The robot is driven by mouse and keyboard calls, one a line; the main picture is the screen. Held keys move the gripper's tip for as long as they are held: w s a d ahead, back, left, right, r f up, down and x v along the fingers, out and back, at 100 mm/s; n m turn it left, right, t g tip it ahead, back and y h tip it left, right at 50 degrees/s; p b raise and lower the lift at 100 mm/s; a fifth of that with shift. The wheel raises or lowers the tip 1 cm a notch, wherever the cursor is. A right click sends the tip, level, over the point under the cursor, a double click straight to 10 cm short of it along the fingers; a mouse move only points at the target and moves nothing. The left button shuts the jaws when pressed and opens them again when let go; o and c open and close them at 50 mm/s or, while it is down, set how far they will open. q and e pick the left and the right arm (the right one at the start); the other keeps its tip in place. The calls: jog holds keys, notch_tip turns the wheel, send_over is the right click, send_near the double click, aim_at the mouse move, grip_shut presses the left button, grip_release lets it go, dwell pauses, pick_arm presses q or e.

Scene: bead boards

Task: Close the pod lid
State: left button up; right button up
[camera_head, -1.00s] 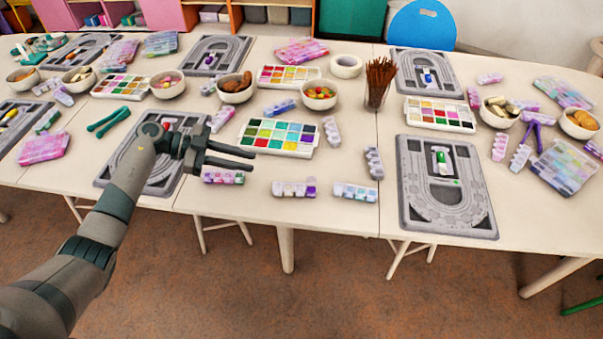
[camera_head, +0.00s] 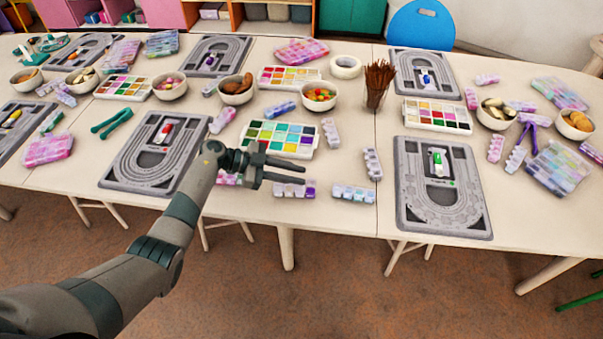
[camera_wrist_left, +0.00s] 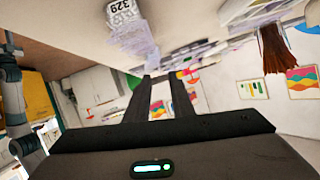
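A strip of small pods (camera_head: 296,189) lies near the table's front edge in the head view. Its rightmost pod is purple and the others look pale. I cannot tell for sure which lid is raised. My left gripper (camera_head: 304,175) is open and empty, its fingers pointing right, just above and behind this strip in the picture. In the left wrist view both fingers (camera_wrist_left: 160,76) are apart with nothing between them. A pale translucent strip with a printed 329 label (camera_wrist_left: 122,14) shows close by there. My right gripper is not in view.
Another pod strip (camera_head: 354,193) lies to the right, and one (camera_head: 228,179) is partly behind my gripper. A paint-coloured bead tray (camera_head: 279,138) sits behind. Grey bead boards (camera_head: 411,205) flank the area. A cup of brown sticks (camera_head: 376,87) stands further back.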

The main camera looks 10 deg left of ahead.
aim_at(311, 182)
pick_arm(q)
jog(key=shift+x, duration=1.1)
grip_shut()
